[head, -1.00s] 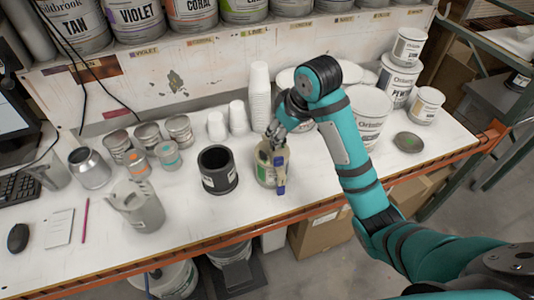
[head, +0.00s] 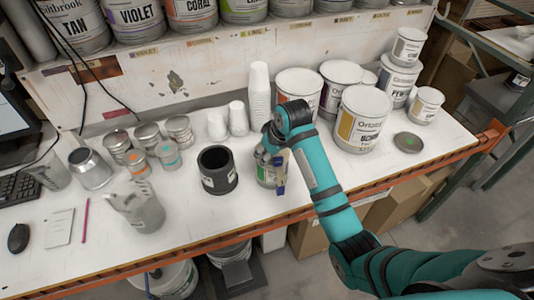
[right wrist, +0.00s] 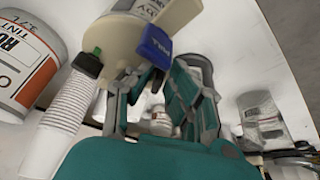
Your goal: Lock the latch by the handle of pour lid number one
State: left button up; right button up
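The can with the pour lid (head: 266,178) stands on the white bench, right of the black pot; its top is mostly hidden by my right gripper in the head view. In the right wrist view the pour lid (right wrist: 118,38) is cream with a dark, green-tipped spout, and the blue handle (right wrist: 156,47) is close to my fingertips. My right gripper (right wrist: 178,78) looks open, with a gap between its fingers; one finger is beside the handle, and contact is unclear. My left gripper is out of view.
A black pot (head: 217,170) stands just left of the can. Stacked white cups (head: 260,98) and several large paint tins (head: 362,120) stand behind and to the right. The bench's orange front edge (head: 215,235) is close.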

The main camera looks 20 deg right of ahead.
grip_shut()
jog(key=m, duration=0.1)
jog(key=m+h, duration=0.1)
jog(key=m, duration=0.1)
jog(key=shift+a+m+t, duration=0.3)
grip_release()
jog(key=shift+s, duration=0.1)
